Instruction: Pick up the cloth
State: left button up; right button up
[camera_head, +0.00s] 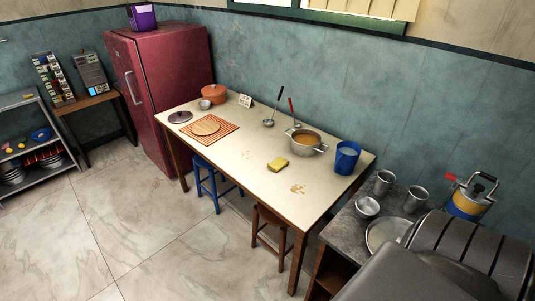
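An orange-and-white checkered cloth (226,136) lies flat on the long pale table (245,160), towards its left end. A round wooden board (206,126) rests on it and hides its middle. A small yellow piece (278,165) lies near the table's middle front; I cannot tell whether it is a folded cloth or a sponge. Neither of my grippers shows in this view. A dark grey ribbed part of my own body fills the lower right corner.
A pot of orange food (305,142), a blue cup (346,158) and an orange pot (214,94) stand on the table. Stools (213,184) sit below its front edge. A counter with metal cups (384,183) stands at the right. The floor (100,230) at left is clear.

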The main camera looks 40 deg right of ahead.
aim_at(276, 165)
jog(key=z, duration=0.35)
jog(key=i, duration=0.9)
jog(key=z, duration=1.35)
jog(key=i, duration=0.65)
jog(key=z, duration=0.8)
